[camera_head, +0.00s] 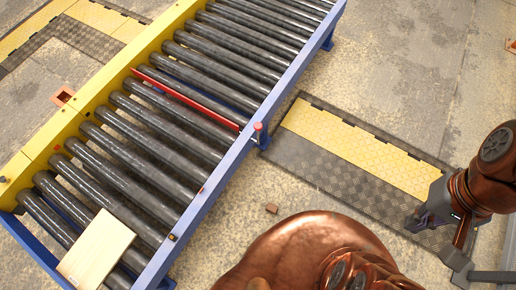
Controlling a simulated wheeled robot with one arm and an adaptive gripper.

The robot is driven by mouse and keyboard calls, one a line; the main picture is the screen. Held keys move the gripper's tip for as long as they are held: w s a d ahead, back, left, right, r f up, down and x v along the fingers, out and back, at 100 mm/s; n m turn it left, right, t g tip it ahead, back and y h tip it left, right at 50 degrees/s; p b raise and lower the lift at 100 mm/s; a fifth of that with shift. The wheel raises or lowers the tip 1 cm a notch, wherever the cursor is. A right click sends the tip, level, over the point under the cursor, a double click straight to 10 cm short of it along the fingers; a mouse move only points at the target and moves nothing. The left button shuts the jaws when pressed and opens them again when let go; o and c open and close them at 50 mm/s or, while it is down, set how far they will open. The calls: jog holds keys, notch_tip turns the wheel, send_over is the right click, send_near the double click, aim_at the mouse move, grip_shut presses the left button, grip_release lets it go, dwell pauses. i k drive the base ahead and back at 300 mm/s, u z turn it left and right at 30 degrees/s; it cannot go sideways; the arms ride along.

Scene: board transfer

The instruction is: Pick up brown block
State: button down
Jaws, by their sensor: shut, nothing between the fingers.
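A small brown block (271,208) lies on the concrete floor, between the conveyor's near rail and my copper-coloured body at the bottom of the picture. My gripper (416,222) is at the right, at the end of my copper arm, well to the right of the block and apart from it. It is shut, with nothing seen in it. Its fingers are small and partly seen from the side.
A roller conveyor (190,88) with blue and yellow rails runs diagonally at the left. A light wooden board (97,250) lies on its lower end. A red bar (188,98) crosses the rollers. A black and yellow floor ramp (350,150) lies at the right.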

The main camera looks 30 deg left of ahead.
aim_at(272, 209)
jog(key=u, duration=0.45)
jog(key=k, duration=1.35)
jog(key=u, duration=0.6)
jog(key=i, duration=0.5)
jog(key=u, duration=1.8)
jog(key=k, duration=0.6)
jog(key=z, duration=0.5)
jog(key=i, duration=0.45)
jog(key=u, duration=0.05)
